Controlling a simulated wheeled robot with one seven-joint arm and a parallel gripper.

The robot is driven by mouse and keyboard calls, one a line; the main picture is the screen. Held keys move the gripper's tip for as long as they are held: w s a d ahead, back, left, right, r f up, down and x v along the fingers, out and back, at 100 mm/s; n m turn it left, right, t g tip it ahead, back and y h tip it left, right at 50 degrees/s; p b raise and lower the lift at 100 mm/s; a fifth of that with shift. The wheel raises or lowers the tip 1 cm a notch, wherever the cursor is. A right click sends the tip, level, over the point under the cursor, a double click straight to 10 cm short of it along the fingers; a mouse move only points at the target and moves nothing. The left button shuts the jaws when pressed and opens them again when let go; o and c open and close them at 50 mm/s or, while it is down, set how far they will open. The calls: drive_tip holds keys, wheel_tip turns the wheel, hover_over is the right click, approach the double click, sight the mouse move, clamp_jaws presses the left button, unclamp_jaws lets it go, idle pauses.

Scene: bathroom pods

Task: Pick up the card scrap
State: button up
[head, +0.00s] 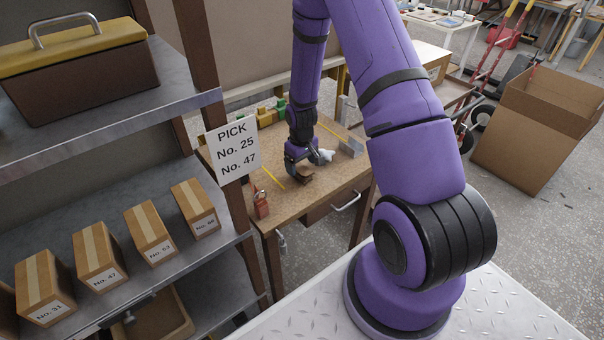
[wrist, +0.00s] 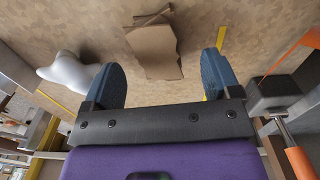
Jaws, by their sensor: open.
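The card scrap (wrist: 155,50) is a small brown, ragged-edged piece lying on the wooden desk top (wrist: 225,18) in the wrist view. My gripper (wrist: 161,72) is open, with its two blue-grey fingers apart and nothing held. The scrap shows between and just beyond the fingertips; I cannot tell the exact height gap. In the head view my gripper (head: 306,158) is low over the desk, and the brown scrap (head: 303,177) shows just in front of it, partly covered by the gripper.
A white lump (wrist: 68,72) lies left of the fingers in the wrist view. A red item (head: 261,203) stands at the desk's near left corner. A yellow strip (head: 272,177) lies nearby. The shelf with several boxes and a sign (head: 232,150) flank the desk on the left.

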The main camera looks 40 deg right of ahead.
sight(302, 168)
drive_tip(key=shift+d+f, duration=0.1)
drive_tip(key=shift+f, duration=1.5)
drive_tip(key=c, duration=1)
drive_tip(key=shift+r, duration=0.15)
